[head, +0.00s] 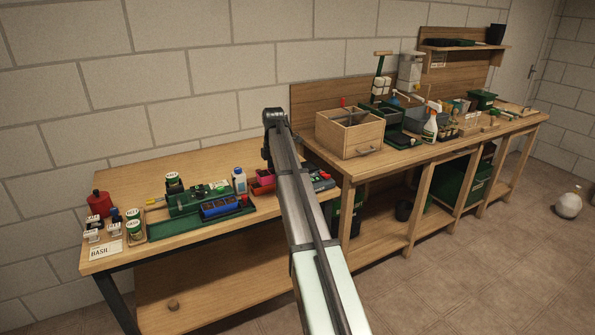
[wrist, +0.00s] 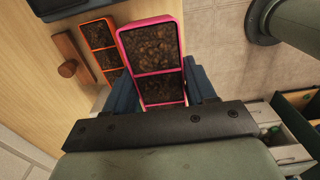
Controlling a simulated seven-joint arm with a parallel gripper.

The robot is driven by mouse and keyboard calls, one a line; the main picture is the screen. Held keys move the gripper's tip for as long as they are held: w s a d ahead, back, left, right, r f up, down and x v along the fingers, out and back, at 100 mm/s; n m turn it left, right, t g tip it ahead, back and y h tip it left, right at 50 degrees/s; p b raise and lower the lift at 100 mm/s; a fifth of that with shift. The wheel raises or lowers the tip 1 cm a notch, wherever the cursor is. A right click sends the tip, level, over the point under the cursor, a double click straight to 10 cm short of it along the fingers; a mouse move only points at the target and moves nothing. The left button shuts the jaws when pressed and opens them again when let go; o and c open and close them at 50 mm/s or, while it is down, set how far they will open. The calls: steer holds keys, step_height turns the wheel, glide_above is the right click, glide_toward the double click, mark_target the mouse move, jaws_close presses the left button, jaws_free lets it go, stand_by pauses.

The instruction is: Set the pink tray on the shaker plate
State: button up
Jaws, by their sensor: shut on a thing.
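The pink tray (wrist: 120,48) is a narrow tray with a bright pink rim and dark soil in its cells. In the wrist view it stands between the two dark fingers of my gripper (wrist: 162,90), which is shut on it. In the head view a pink edge (head: 264,179) shows just left of my arm link, over the right part of the near bench; the link hides my gripper there. I cannot pick out the shaker plate for certain. A dark flat thing (wrist: 60,6) is cut off at the top left of the wrist view.
An orange tray (wrist: 84,40) lies left of the pink one, with a wooden knob (wrist: 68,70) beside it. The near bench holds a green tray (head: 165,232) with a blue tray (head: 221,207), and a white bottle (head: 239,180). A wooden box (head: 340,138) stands on the far bench.

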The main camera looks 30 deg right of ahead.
stand_by(0.3)
steer(key=shift+s+d, duration=0.1)
steer(key=shift+d, duration=0.25)
steer(key=d, duration=0.3)
steer(key=shift+s+d+f+m, duration=0.1)
steer(key=shift+s+f+m, duration=0.1)
steer(key=shift+m, duration=0.1)
steer(key=w+d, duration=0.2)
steer(key=d, duration=0.3)
steer(key=shift+w+r, duration=0.1)
steer(key=shift+w, duration=0.3)
steer(key=w+d+r, duration=0.1)
steer(key=w+d, duration=0.7)
steer(key=w, duration=0.2)
steer(key=shift+s+a+f, duration=0.1)
steer(key=shift+f, duration=1.35)
steer(key=shift+a+f, duration=0.1)
steer(key=shift+f, duration=1.3)
steer(key=shift+f, duration=0.4)
stand_by(0.6)
steer(key=shift+r, duration=0.85)
